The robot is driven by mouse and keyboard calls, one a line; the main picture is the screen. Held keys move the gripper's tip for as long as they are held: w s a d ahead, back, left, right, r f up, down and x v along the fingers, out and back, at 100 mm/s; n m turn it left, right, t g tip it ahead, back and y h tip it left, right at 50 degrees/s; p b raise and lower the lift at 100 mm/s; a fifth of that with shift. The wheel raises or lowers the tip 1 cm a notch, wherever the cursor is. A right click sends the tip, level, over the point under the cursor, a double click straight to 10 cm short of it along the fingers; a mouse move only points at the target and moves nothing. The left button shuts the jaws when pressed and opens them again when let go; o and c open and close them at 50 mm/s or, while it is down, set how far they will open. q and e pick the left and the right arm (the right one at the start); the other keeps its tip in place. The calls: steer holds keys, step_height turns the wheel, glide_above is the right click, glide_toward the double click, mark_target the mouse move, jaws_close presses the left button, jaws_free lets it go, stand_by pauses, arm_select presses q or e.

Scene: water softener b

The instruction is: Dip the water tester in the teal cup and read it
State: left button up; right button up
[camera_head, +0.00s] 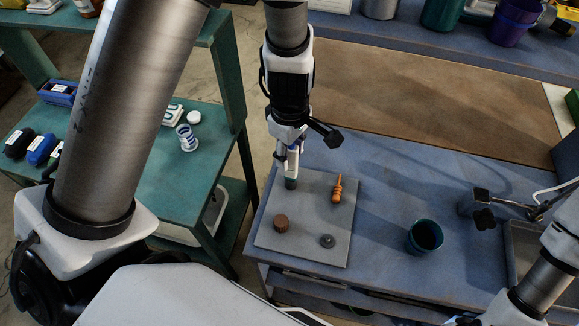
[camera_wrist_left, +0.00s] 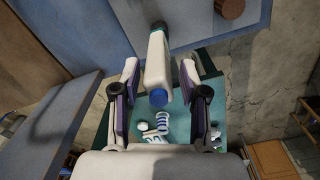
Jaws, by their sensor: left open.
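The water tester (camera_wrist_left: 157,55) is a white flattened stick with a blue end and a dark teal tip. In the head view the tester (camera_head: 292,164) stands about upright, its dark tip at the left part of the grey mat (camera_head: 315,200). My left gripper (camera_wrist_left: 160,92) is open, its fingers on both sides of the tester with gaps between; it also shows in the head view (camera_head: 300,142). The tester's display is not visible. The teal cup (camera_head: 425,236) stands upright on the blue bench, right of the mat. My right gripper (camera_head: 484,206) seems to be the dark jaws right of the cup; its opening is unclear.
An orange-handled tool (camera_head: 337,190), a brown cylinder (camera_head: 281,223) and a small grey disc (camera_head: 327,241) are on the mat. A grey tray (camera_head: 530,255) lies at the right. The bench (camera_head: 385,190) between mat and cup is clear. A green shelf (camera_head: 200,170) stands left.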

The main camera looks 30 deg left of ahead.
arm_select(q)
steer(key=shift+s+r, duration=0.1)
steer(key=shift+c, duration=1.3)
steer(key=shift+d, duration=0.2)
jaws_close()
steer(key=shift+a+r, duration=0.1)
steer(key=shift+r, duration=0.1)
steer(key=shift+p, duration=0.35)
steer(key=r+p, duration=0.7)
steer(key=shift+w+r, duration=0.1)
steer(key=shift+w, duration=0.1)
